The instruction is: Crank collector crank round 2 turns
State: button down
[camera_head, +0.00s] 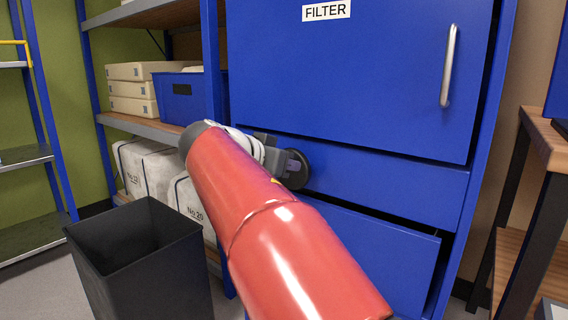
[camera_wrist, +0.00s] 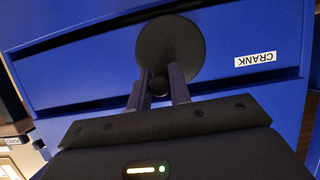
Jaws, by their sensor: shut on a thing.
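The collector crank is a round black disc (camera_wrist: 170,45) on the blue cabinet front, with a short dark knob (camera_wrist: 158,86) standing out near the disc's lower edge in the wrist view. My gripper (camera_wrist: 159,78) is shut on the knob, one finger on each side of it. In the head view the disc (camera_head: 303,170) shows at the end of my red arm, on the panel below the FILTER door. My gripper (camera_head: 277,160) is partly visible there; the knob is hidden.
A white CRANK label (camera_wrist: 256,60) appears upside down beside the disc. The FILTER door (camera_head: 360,70) has a metal handle (camera_head: 449,65). A slightly open drawer front (camera_head: 385,250) lies below. A black bin (camera_head: 140,250) stands left, before shelves with wrapped blocks (camera_head: 150,170). A wooden bench (camera_head: 545,135) is at right.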

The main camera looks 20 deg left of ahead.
jog(key=shift+f, duration=0.1)
jog(key=c, duration=1.3)
grip_release()
jog(key=shift+p+v, duration=0.3)
jog(key=shift+v, duration=3.65)
jog(key=shift+w, duration=0.1)
